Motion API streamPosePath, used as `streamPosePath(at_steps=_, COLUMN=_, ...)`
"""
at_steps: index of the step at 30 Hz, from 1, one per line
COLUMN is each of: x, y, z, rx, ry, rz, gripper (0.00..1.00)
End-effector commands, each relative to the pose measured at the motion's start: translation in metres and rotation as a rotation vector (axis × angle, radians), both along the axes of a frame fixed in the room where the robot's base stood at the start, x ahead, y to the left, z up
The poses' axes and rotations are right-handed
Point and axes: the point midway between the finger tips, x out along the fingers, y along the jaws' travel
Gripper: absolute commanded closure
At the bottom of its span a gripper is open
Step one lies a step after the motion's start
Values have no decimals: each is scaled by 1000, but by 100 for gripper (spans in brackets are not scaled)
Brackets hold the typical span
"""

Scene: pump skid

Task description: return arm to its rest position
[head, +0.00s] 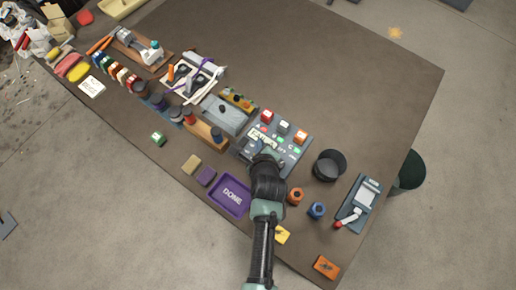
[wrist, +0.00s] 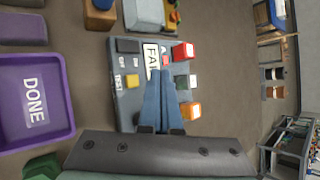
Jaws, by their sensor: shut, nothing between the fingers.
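My gripper (wrist: 162,100) shows in the wrist view with its two blue fingers together and nothing between them. It is over the grey panel (wrist: 127,103), which carries a white label and several coloured blocks or buttons. In the head view my arm reaches up from the bottom edge, and its end covers the lower left part of the same panel (head: 291,158). The fingertips are hard to make out there. Whether the fingers touch the panel I cannot tell.
A purple DONE tray (head: 216,200) lies left of my arm. A black round container (head: 329,165), orange and blue nuts (head: 317,210) and a grey device with a lever (head: 366,190) are to the right. The table's upper right area is bare.

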Motion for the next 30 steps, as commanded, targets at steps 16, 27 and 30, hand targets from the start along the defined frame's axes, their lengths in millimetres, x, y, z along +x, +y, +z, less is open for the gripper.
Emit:
streamPosePath(at_steps=16, x=0, y=0, z=-1, rx=0, ry=0, rz=0, gripper=100)
streamPosePath(at_steps=27, x=6, y=-1, z=6, rx=-18, ry=-19, rz=14, gripper=100)
streamPosePath(at_steps=30, x=30, y=-6, z=37, rx=-104, ry=-97, rz=76, gripper=100)
